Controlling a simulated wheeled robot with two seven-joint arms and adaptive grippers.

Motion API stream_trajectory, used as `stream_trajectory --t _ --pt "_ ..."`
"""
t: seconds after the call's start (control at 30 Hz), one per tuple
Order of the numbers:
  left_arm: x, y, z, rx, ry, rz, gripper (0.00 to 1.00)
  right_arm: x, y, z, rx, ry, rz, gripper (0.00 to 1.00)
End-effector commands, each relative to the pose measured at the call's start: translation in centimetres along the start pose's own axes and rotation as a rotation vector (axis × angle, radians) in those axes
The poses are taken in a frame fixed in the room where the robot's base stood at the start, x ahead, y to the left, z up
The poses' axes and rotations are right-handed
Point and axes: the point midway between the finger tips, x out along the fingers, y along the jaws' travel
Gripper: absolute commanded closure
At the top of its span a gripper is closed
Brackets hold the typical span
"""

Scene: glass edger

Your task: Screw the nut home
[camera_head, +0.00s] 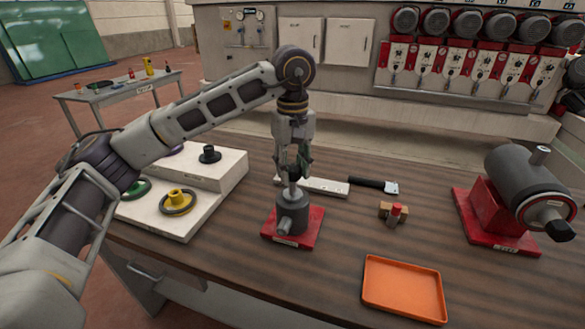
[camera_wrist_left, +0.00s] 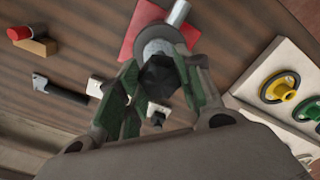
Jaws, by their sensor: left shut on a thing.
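The nut is a dark hexagonal piece (camera_wrist_left: 160,77), between the green-padded fingers of my left gripper (camera_head: 293,172) and in front of a grey round fixture. The gripper points down and is shut on the nut. In the head view the fingers mostly hide it. The fixture is a dark grey cylinder (camera_head: 298,218) with a side stub, on a red base plate (camera_head: 291,241). It stands directly below the gripper. A short light post shows between the fingers and the cylinder. I cannot tell how far the nut sits on it. My right gripper is not in view.
A white stepped stand (camera_head: 226,172) with yellow, green and black handwheels is at left. A black-handled tool (camera_head: 374,185) and a red-and-tan block (camera_head: 393,212) lie right of the fixture. An orange tray (camera_head: 404,289) is in front, and a motor on a red base (camera_head: 490,217) is at right.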

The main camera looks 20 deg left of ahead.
Motion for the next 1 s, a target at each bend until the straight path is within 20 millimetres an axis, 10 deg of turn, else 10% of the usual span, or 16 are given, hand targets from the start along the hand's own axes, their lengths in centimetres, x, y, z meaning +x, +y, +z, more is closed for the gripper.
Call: stream_trajectory --t 1.0 --pt "0.41 -0.27 -0.31 0.388 0.002 -0.006 0.94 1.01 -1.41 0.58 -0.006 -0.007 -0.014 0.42"
